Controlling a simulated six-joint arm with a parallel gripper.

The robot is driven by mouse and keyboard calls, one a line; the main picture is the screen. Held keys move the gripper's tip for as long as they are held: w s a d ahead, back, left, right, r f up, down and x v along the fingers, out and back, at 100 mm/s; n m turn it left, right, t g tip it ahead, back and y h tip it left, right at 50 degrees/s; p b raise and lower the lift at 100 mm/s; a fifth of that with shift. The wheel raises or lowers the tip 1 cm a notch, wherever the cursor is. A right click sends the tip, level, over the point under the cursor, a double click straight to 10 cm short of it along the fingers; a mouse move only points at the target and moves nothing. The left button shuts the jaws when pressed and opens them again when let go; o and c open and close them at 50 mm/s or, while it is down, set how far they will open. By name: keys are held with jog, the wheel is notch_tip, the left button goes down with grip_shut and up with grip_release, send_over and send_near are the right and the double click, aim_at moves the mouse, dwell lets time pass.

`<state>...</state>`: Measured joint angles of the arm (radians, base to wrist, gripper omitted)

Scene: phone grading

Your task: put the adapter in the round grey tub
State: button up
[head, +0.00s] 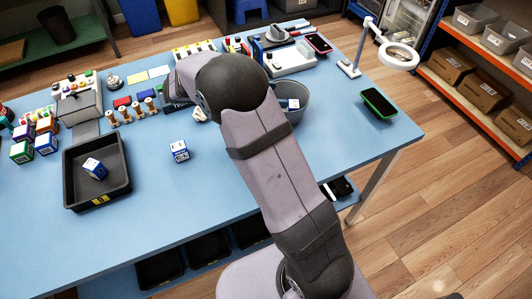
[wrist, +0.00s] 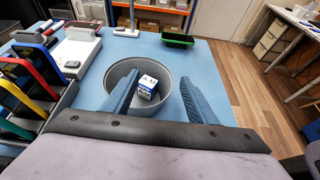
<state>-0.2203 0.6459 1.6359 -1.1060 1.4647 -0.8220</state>
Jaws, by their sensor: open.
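The round grey tub (head: 301,112) stands on the blue table, partly hidden behind my arm in the head view. It also shows in the wrist view (wrist: 151,57). A small blue-and-white box (wrist: 147,87), perhaps the adapter, sits tilted inside the tub; its print is too small to read. The box also shows in the head view (head: 293,103). My gripper (wrist: 159,77) is open above the tub, its two fingers apart on either side of the box, with clear space between the right finger and the box. The head view hides my fingers behind my arm.
Similar blue-and-white boxes lie on the open table (head: 180,151) and in a black tray (head: 68,186). A dark green-edged device (head: 378,102) and a ring lamp (head: 398,56) are at the right. Coloured racks (wrist: 30,85) stand left of the tub. The front table middle is clear.

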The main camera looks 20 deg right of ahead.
jog(key=s+a+f+m+y, duration=0.1)
jog(key=s+f+m+y, duration=0.1)
jog(key=s, duration=0.2)
jog(key=s+a+f+m+g+y, duration=0.1)
jog(key=s+f+m+y, duration=0.1)
jog(key=s, duration=0.3)
jog(key=s+a+f+m+y, duration=0.2)
jog(key=s+m+y, duration=0.1)
jog(key=s, duration=0.1)
jog(key=shift+s+f+m+g, duration=0.15)
jog(key=shift+s+m+g, duration=0.1)
jog(key=shift+m+g, duration=0.05)
jog(key=s+a+f+m+y, duration=0.1)
jog(key=s+a+m+y, duration=0.1)
jog(key=s+m, duration=0.1)
jog(key=s+a+f+m+t+y, duration=0.1)
jog(key=s+a+m+y, duration=0.1)
jog(key=a+m, duration=0.1)
jog(key=s+a+f+m+y, duration=0.1)
jog(key=s+a+m, duration=0.2)
jog(key=shift+s+a+f+t+y, duration=0.1)
jog(key=shift+s+f+t+y, duration=0.1)
jog(key=shift+s+t+y, duration=0.15)
jog(key=shift+s+a+f+m+y, duration=0.1)
jog(key=shift+s+a+m+y, duration=0.2)
jog(key=shift+m, duration=0.3)
jog(key=shift+w, duration=0.1)
notch_tip(320, 180, up, 9)
jog(key=p, duration=0.9)
